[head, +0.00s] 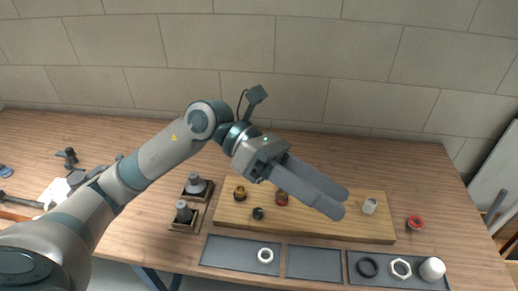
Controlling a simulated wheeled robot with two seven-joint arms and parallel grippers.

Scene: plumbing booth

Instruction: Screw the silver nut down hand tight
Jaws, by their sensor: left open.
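My left gripper (339,202) reaches in from the left, its two long fingers pointing right and down over the wooden board (320,229). It is open, and I see nothing held between the fingers. A pale hexagonal ring (400,268), which looks like the silver nut, lies in the right grey tray, well apart from the gripper. On the board stand a brass fitting (240,193), a red-collared fitting (281,199), a small black fitting (258,213) and a whitish fitting (369,206). The fingers hide part of the board. My right gripper is out of view.
Grey trays (314,263) line the table's front. They hold a white ring (265,255), a black ring (368,267) and a white cap (432,268). A red ring (415,222) lies right of the board. Two dark stands (185,215) are left of it.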

